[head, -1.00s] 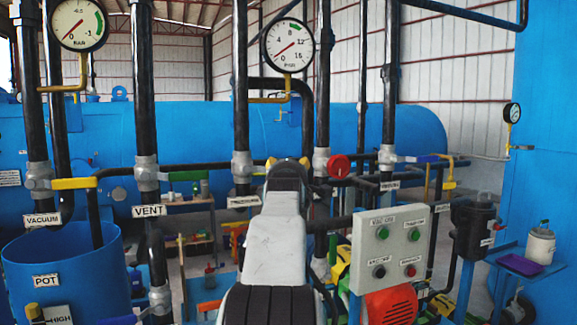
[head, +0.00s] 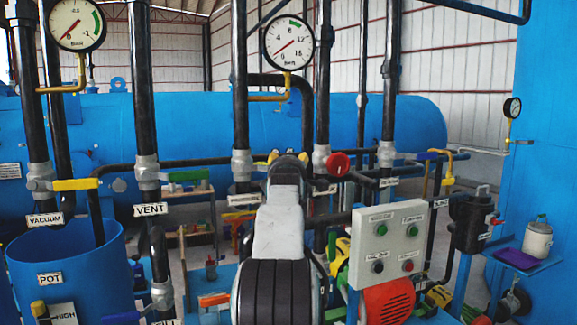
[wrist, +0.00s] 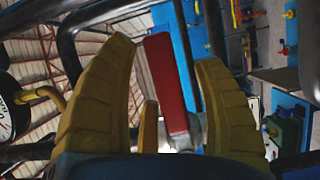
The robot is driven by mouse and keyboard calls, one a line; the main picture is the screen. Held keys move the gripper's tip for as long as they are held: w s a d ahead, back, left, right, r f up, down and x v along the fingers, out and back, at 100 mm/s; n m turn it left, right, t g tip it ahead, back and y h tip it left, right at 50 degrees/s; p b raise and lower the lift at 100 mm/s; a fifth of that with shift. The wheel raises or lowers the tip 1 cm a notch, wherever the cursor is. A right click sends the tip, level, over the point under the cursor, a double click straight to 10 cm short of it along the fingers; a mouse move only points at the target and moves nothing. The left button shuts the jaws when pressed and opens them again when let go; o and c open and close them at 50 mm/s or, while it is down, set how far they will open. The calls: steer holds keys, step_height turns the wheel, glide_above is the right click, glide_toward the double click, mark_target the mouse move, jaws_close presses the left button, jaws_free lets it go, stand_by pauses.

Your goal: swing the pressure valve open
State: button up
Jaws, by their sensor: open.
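A red valve handle (head: 338,163) shows nearly end-on beside a grey valve body (head: 321,158) on a black vertical pipe. In the wrist view the red handle (wrist: 165,80) is a long bar between my yellow fingers, joined to a grey fitting (wrist: 190,130). My gripper (head: 287,157) is open, with its yellow fingertips left of the handle in the head view. In the wrist view my gripper (wrist: 168,75) has its fingers wide apart, with gaps to the bar on both sides. I cannot tell whether the bar lies within their reach. The label below the handle is partly hidden.
Black vertical pipes (head: 240,80) stand close on both sides of my arm. A yellow handle (head: 76,184) and a green handle (head: 188,176) are to the left. A grey button panel (head: 390,245) stands at the lower right. A pressure gauge (head: 289,42) hangs above.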

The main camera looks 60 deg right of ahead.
jaws_close()
stand_by(0.4)
steer(key=shift+r, duration=0.1)
